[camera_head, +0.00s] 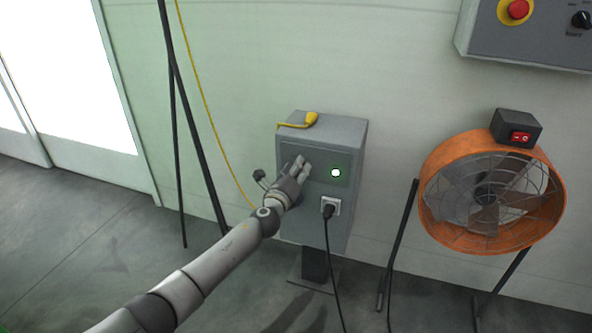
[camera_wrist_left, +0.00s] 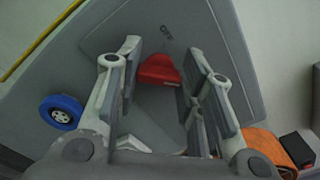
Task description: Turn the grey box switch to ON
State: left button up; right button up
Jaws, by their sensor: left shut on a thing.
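The grey box (camera_head: 317,231) stands on a post by the wall, with a lit round button (camera_head: 335,172) on its front. My left gripper (camera_head: 302,167) is at the left part of that front and hides the switch in the head view. In the left wrist view, the red switch knob (camera_wrist_left: 158,71) is between the fingers of my left gripper (camera_wrist_left: 163,58), which is shut on it. My right gripper is not in view.
A black plug (camera_head: 328,210) sits in a socket on the box front, its cable hanging down. A yellow plug (camera_head: 312,119) lies on top. An orange fan (camera_head: 437,165) stands to the right. A control panel (camera_head: 545,35) is on the wall above. Dark poles stand to the left.

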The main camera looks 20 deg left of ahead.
pick_arm(q)
jog(key=shift+f, duration=0.15)
jog(key=o, duration=1)
jog(key=shift+s, duration=0.1)
jog(key=s, duration=1.2)
jog(key=shift+a, duration=0.2)
